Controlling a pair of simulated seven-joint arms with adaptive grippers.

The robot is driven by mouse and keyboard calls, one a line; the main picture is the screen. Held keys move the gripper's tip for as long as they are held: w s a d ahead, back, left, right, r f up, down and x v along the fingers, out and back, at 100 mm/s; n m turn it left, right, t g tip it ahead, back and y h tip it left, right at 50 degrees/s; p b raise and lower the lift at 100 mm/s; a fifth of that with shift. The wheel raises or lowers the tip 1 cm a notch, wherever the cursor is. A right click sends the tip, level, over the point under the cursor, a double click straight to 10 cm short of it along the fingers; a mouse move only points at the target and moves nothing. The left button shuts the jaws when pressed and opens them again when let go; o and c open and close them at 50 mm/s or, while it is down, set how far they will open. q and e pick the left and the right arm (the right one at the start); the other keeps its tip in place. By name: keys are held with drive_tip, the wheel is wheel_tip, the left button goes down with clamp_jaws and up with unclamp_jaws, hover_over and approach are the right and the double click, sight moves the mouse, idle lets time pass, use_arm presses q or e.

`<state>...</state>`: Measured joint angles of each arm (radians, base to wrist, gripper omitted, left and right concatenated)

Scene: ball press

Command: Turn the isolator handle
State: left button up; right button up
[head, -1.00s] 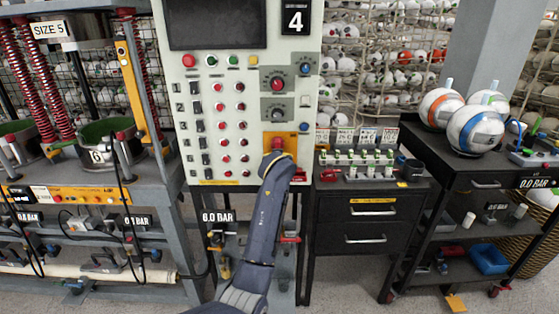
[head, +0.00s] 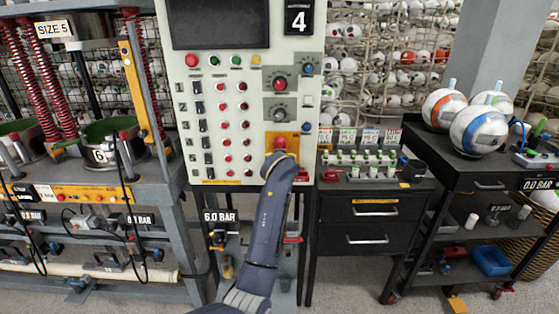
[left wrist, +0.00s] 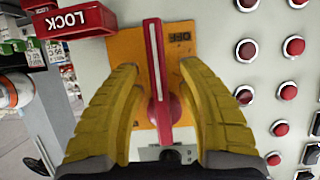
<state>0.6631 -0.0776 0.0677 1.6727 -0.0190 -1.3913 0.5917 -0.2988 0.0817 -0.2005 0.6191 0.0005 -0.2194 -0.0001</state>
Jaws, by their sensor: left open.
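The isolator handle (left wrist: 157,95) is a red bar with a pale stripe, on an orange plate (left wrist: 122,60) marked OFF, which reads upside down in the left wrist view. The bar stands nearly upright in that view. My left gripper (left wrist: 158,66) is open, with one yellow finger on each side of the handle and a visible gap on both sides. In the head view the red handle (head: 280,143) shows low on the pale control panel (head: 213,130), just above the end of my left arm, which hides the fingers. My right gripper is not in view.
A red LOCK piece (left wrist: 72,22) sticks out near the plate. Rows of red buttons (left wrist: 288,91) lie on its other side. A black drawer cabinet (head: 370,228) stands right of the panel. A press bench (head: 110,185) stands at left, and a cart with balls (head: 478,130) at right.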

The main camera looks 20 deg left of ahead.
use_arm(q)
drive_tip(key=v, duration=0.6)
drive_tip(key=shift+s+r, duration=0.15)
drive_tip(key=shift+s, duration=0.2)
drive_tip(key=shift+d, duration=0.1)
drive_tip(key=s+d+f+m+g+h, duration=0.1)
drive_tip(key=s+d+f+m, duration=0.15)
drive_tip(key=f, duration=1.25)
drive_tip(key=s+d+f+m+g+h, duration=0.1)
drive_tip(key=s+d+f+g, duration=0.15)
drive_tip(key=f, duration=1.15)
drive_tip(key=s+d+f+m+g+h, duration=0.1)
drive_tip(key=s+d+f+m, duration=0.15)
drive_tip(key=f, duration=1.25)
drive_tip(key=s+f+m+g+h, duration=0.15)
drive_tip(key=s+f+g, duration=0.25)
drive_tip(key=s+f, duration=2.6)
drive_tip(key=s+a+f+g, duration=0.1)
drive_tip(key=s+f, duration=0.1)
drive_tip(key=s, duration=0.9)
drive_tip(key=s+a+f, duration=0.2)
drive_tip(key=s+f, duration=0.1)
drive_tip(key=s, duration=0.8)
drive_tip(key=s+a+f+g, duration=0.1)
drive_tip(key=s+f, duration=0.1)
drive_tip(key=s, duration=0.9)
drive_tip(key=shift+a+f+g, duration=0.35)
drive_tip(key=shift+f, duration=0.05)
